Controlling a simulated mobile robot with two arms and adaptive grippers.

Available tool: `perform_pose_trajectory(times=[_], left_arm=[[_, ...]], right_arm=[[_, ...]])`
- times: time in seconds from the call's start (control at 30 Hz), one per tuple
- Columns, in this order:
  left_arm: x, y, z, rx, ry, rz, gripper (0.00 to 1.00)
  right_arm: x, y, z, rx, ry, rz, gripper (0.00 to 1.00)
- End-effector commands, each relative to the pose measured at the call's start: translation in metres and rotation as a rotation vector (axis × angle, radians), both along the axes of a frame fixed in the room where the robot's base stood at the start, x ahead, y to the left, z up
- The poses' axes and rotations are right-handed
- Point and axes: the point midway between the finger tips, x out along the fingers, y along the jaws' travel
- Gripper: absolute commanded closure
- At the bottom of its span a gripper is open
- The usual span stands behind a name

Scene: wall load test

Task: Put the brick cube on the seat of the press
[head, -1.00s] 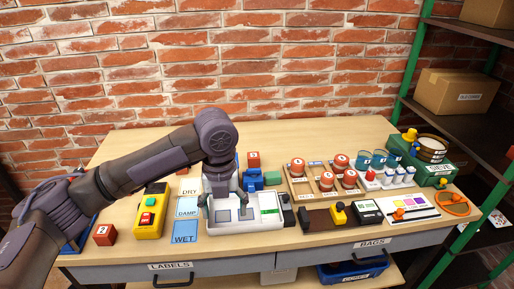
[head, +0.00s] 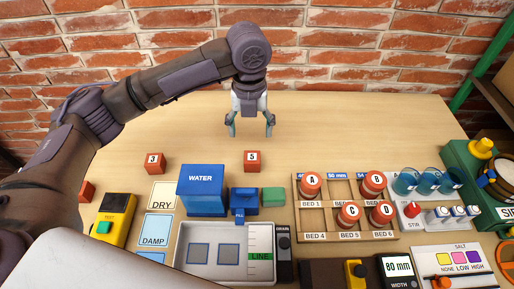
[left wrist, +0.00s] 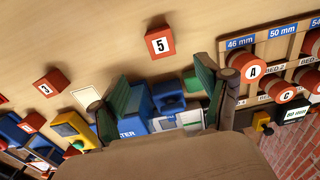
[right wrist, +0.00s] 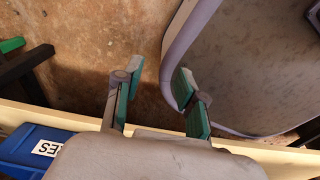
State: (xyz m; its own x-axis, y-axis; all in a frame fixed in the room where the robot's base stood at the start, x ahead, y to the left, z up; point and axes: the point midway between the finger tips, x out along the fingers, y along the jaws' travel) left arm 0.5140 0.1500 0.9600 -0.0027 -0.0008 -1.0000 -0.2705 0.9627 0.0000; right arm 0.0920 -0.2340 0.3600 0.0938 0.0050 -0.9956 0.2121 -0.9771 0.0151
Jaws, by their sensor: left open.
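Small red cubes stand on the table: one marked 5 (head: 252,161), one marked 3 (head: 155,163), and one at the left edge (head: 87,190) partly behind my arm. The 5 cube (left wrist: 159,42) and 3 cube (left wrist: 46,85) also show in the left wrist view. My left gripper (head: 250,130) is open and empty, raised beyond the 5 cube in the head view, apart from it. My right gripper (right wrist: 157,92) is open and empty, low by the table's front. I cannot tell for sure which device is the press; a yellow device with a green button (head: 112,219) stands at left.
A blue WATER tank (head: 201,188), a green block (head: 273,197) and a white tray (head: 207,276) stand before the 5 cube. A wooden rack (head: 345,237) with red-capped pots is at right. A blue bin (right wrist: 30,150) is near my right gripper. The table's back is clear.

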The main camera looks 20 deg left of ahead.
Motion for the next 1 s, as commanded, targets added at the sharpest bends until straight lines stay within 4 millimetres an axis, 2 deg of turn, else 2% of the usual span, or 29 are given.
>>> perform_pose_trajectory(times=[0.3,0.67,0.83,1.0], left_arm=[[-0.001,0.001,-0.061,0.002,0.006,0.001,0.24],[0.005,0.000,-0.093,0.002,0.004,0.002,0.24],[0.011,0.000,-0.119,0.002,0.004,0.001,0.24],[0.011,0.000,-0.132,0.002,0.002,-0.001,0.24]], right_arm=[[-0.016,-0.003,0.000,-0.004,0.023,0.001,0.60],[-0.002,-0.002,0.004,-0.002,0.002,0.001,0.60],[-0.002,-0.002,0.006,-0.001,0.002,0.001,0.60],[-0.003,-0.002,0.007,-0.002,0.003,0.001,0.60]])
